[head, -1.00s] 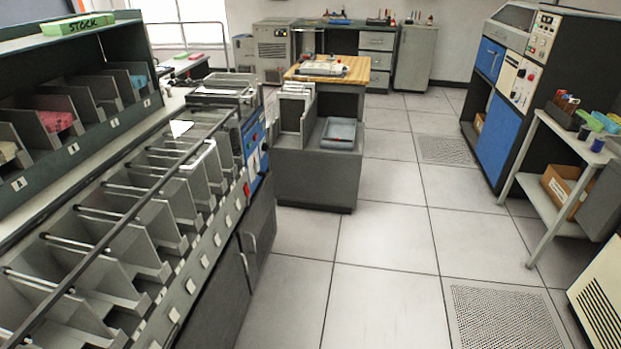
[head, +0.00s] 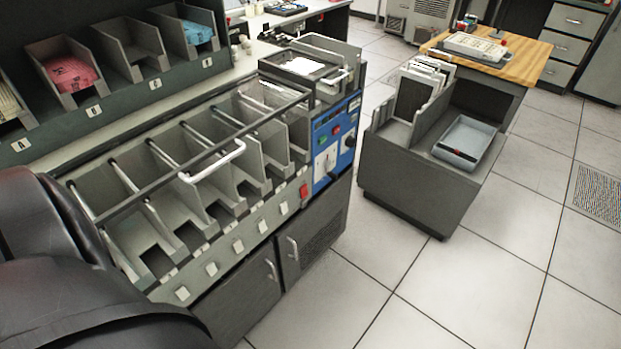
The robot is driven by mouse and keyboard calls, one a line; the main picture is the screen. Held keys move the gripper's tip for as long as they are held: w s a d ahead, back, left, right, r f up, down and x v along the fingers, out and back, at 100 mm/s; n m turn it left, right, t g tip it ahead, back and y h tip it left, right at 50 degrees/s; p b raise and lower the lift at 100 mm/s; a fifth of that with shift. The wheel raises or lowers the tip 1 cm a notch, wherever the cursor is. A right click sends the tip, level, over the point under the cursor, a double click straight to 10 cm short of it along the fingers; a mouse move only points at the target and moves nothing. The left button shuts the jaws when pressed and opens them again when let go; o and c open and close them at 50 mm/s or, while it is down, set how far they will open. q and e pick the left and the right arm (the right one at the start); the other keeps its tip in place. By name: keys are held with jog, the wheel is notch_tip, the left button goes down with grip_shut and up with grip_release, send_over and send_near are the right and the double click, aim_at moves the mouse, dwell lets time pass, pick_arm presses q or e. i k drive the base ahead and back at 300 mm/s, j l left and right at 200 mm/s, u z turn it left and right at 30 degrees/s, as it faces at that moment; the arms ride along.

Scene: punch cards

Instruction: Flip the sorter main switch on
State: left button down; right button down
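The card sorter (head: 190,165) stands at the left centre, a long machine with a row of open card pockets. A blue control panel (head: 335,138) is on its right end. The panel carries a white switch plate (head: 325,160), a dark round knob (head: 349,141) and small red and green buttons. I cannot make out the switch's position at this size. A red button (head: 304,191) sits on the sorter's front at the end of the pocket row. A dark link of my own arm fills the lower left. Neither gripper is in view.
A grey cart (head: 410,185) with upright card trays and a grey bin (head: 468,142) stands right of the sorter. A wooden-topped desk (head: 525,58) is behind it. Tiled floor (head: 450,270) is clear in front. Shelves with pink and blue card stacks are at upper left.

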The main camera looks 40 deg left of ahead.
aim_at(304, 192)
jog(key=i+j+u, duration=0.15)
jog(key=i+u, duration=1)
jog(key=i+l, duration=0.05)
